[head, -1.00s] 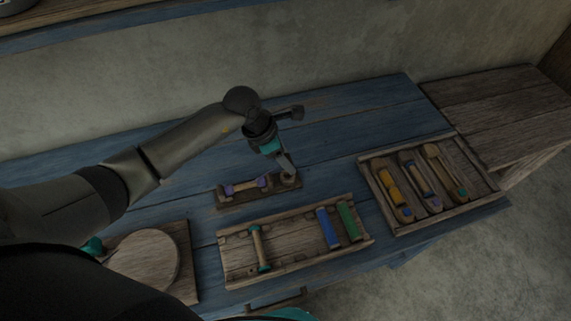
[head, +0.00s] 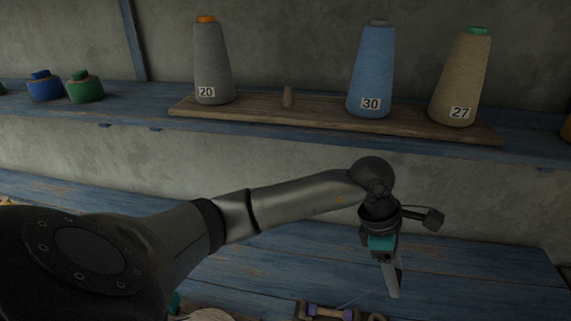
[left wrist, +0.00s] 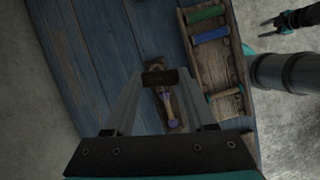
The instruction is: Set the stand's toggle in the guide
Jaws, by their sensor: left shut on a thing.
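My left gripper (head: 394,294) points down over the blue bench. In the left wrist view its fingers (left wrist: 160,80) are shut on a small dark brown bar, probably the toggle (left wrist: 160,76). The stand (head: 303,308) shows at the bottom edge of the head view, with a purple-ended spool (head: 326,312) and a round part, perhaps the guide (head: 377,317), at its right end. A thin thread runs from the spool towards my gripper. The wrist view shows the stand and spool (left wrist: 166,97) below the bar, which partly hides them. My right gripper (left wrist: 294,20) appears small at the upper right there.
A tray (left wrist: 222,70) with green and blue spools lies beside the stand. The bench right of my gripper is clear.

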